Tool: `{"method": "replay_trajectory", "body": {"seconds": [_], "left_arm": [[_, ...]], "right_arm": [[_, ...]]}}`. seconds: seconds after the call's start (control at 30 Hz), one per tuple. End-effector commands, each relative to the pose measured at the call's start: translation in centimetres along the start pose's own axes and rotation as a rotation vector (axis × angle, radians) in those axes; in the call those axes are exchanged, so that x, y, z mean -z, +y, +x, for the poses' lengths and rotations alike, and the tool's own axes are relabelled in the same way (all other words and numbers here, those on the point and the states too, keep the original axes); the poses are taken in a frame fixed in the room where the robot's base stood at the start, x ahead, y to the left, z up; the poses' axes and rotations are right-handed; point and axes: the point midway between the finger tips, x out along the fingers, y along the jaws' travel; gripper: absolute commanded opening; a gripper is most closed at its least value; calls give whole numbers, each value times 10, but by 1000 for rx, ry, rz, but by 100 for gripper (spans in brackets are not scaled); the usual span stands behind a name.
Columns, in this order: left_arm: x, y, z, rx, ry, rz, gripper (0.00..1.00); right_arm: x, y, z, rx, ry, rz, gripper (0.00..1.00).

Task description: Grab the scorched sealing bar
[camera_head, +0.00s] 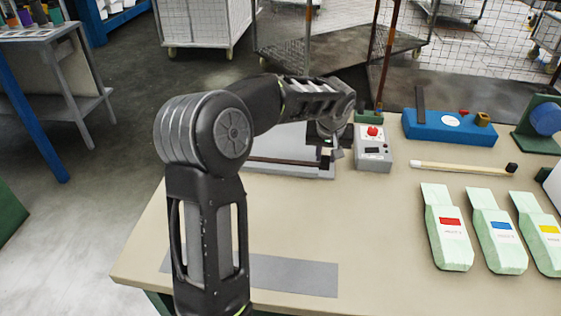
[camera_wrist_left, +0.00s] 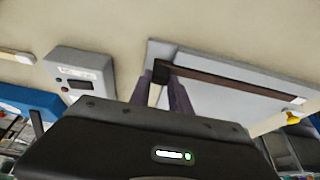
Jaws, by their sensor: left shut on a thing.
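The sealing bar (camera_head: 280,161) is a long, thin dark brown bar over a pale grey plate (camera_head: 290,173) at the back left of the bench. In the left wrist view the bar (camera_wrist_left: 230,83) runs from a black end block to a lighter tip at the right. My left gripper (camera_head: 327,153) is shut on the bar's black end, at the plate's right side. Its fingers also show in the left wrist view (camera_wrist_left: 166,88). I cannot tell whether the bar is clear of the plate. My arm hides part of the plate. My right gripper is not in view.
A grey control box (camera_head: 373,155) with a red button stands just right of the gripper. The bench's middle front is clear, with a flat grey strip (camera_head: 295,275).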

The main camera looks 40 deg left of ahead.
Motion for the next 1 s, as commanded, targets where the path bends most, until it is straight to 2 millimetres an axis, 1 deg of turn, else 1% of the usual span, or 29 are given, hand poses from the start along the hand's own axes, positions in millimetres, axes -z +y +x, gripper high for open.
{"method": "replay_trajectory", "body": {"seconds": [0.03,0.2,0.73,0.87,1.0], "left_arm": [[0,0,0,0,0,0,14],[0,0,0,0,0,0,0],[1,0,-2,0,1,0,0],[6,1,-12,-1,4,1,0],[15,0,-33,-2,6,0,0]], "right_arm": [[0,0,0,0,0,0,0],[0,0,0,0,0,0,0],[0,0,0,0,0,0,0],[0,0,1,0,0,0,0],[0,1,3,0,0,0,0]]}}
